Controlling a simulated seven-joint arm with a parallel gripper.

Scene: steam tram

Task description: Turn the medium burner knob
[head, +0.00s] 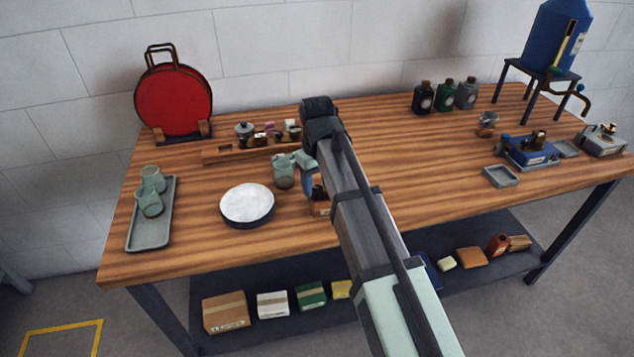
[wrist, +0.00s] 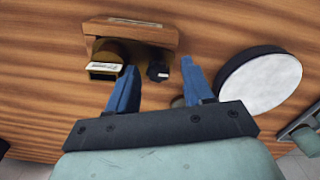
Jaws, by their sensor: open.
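A small wooden-sided unit (head: 320,206) stands on the table, partly hidden behind my arm in the head view. In the wrist view the same unit (wrist: 135,32) shows a brass-coloured labelled part (wrist: 106,62) and a small dark knob (wrist: 158,73). I cannot read any marking that tells whether this is the medium burner knob. My gripper (wrist: 159,66) is open and empty, its blue fingers pointing towards the unit. The dark knob appears between the fingertips; contact cannot be made out. In the head view my gripper (head: 308,183) is just above the table.
A wooden rack (head: 222,154) is behind. A blue unit (head: 528,150) and a grey unit (head: 602,139) with fittings stand far right. The middle right of the table is clear.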

